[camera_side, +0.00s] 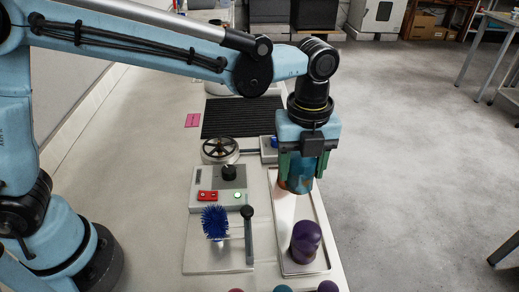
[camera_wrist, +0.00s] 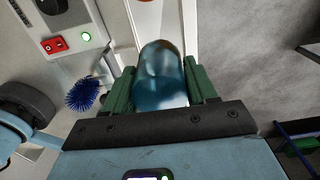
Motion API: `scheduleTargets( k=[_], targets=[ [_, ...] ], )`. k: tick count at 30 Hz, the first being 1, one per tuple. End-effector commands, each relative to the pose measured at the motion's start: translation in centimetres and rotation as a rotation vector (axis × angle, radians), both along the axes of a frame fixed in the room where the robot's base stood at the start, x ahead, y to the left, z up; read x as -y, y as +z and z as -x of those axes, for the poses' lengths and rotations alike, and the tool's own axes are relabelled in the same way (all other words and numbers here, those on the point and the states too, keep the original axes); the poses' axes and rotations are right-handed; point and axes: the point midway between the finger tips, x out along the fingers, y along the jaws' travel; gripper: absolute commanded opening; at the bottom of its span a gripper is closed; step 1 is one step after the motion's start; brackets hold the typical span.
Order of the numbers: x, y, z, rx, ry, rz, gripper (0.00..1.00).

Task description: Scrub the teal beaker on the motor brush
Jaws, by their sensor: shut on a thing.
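The teal beaker (camera_wrist: 160,85) is translucent and sits between the green fingers of my gripper (camera_wrist: 160,70) in the wrist view. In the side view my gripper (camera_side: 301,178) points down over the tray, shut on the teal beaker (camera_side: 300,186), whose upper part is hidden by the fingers. I cannot tell how far its lower end is above the tray. The motor brush (camera_side: 215,222) has blue bristles and stands left of my gripper, apart from the beaker. The brush also shows at left in the wrist view (camera_wrist: 82,94).
A purple beaker (camera_side: 306,243) stands on the pale tray (camera_side: 287,262), nearer the camera. An orange item (camera_side: 281,184) shows partly behind the teal beaker. The motor box has a red switch (camera_side: 207,196) and lit green button (camera_side: 238,195). A dark-topped post (camera_side: 248,235) stands right of the brush.

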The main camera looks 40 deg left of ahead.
Motion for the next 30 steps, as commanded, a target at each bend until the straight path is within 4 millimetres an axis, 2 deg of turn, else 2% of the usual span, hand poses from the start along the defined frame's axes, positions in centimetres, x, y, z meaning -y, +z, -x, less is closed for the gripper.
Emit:
scheduleTargets(
  k=[4, 7, 15, 24, 30],
  targets=[
    [-0.3, 1.2, 0.8, 0.000, 0.000, 0.000, 0.28],
    [-0.9, 2.1, 2.2, 0.000, 0.000, 0.000, 0.28],
    [-3.4, 4.3, 7.5, 0.001, -0.001, 0.001, 0.28],
    [-6.1, 4.9, 12.9, 0.000, 0.000, 0.001, 0.28],
    [-7.1, 4.7, 14.7, 0.001, 0.000, 0.002, 0.28]
  ],
)
